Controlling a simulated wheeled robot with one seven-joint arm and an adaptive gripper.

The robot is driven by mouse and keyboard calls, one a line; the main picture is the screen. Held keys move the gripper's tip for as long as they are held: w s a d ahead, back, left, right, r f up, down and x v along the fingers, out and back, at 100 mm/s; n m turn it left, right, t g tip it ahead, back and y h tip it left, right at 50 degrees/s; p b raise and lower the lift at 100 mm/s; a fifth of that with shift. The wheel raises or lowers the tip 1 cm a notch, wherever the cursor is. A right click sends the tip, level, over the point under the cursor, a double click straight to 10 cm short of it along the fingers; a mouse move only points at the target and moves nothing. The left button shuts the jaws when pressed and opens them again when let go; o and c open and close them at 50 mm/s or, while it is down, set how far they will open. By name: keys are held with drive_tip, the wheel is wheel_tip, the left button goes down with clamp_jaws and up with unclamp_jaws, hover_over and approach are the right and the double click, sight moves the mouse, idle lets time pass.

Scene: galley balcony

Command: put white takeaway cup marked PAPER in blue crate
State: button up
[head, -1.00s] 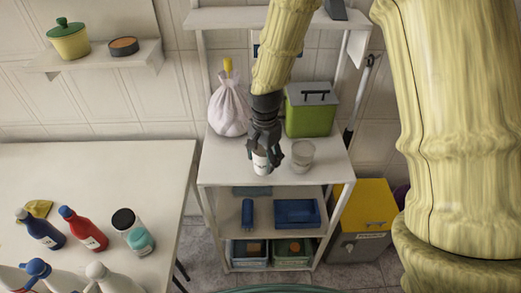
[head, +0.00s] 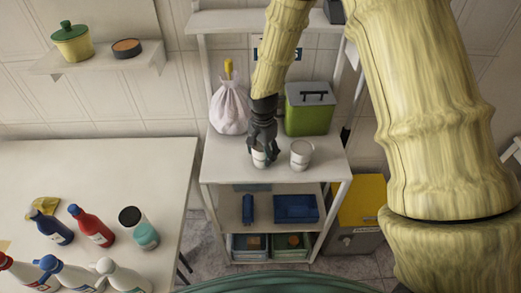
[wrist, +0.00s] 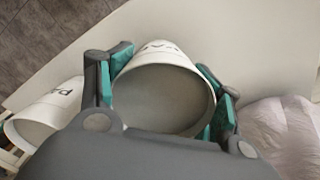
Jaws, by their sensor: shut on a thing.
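My gripper (head: 262,150) is shut on a white cup (head: 259,159) at the top of the shelf unit. In the wrist view its fingers (wrist: 162,90) sit on both sides of the cup (wrist: 160,97), whose open rim faces the camera; its dark lettering is partly hidden. A second white cup (head: 301,154) stands to the right, apart from the held one; its lettering also shows partly in the wrist view (wrist: 62,100). A blue open container (head: 296,209) is on the middle shelf. Bluish crates (head: 250,255) stand on the bottom shelf.
A white bag (head: 229,108) and a green bin with a grey lid (head: 309,115) stand behind the cups. A blue bottle-like item (head: 247,209) lies left of the blue container. A table (head: 90,170) with several bottles is at left. A yellow-topped bin (head: 361,200) stands at right.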

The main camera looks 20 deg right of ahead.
drive_tip(key=shift+f, duration=0.15)
drive_tip(key=o, duration=0.4)
drive_tip(key=shift+c, duration=0.2)
drive_tip(key=o, duration=0.5)
drive_tip(key=shift+f, duration=0.15)
drive_tip(key=shift+b, duration=0.4)
wheel_tip(320, 180, up, 4)
drive_tip(key=shift+w+d+r+b, duration=0.1)
drive_tip(key=shift+r+b, duration=0.05)
drive_tip(key=shift+b, duration=1.05)
drive_tip(key=shift+r+b, duration=0.75)
drive_tip(key=shift+r, duration=2.55)
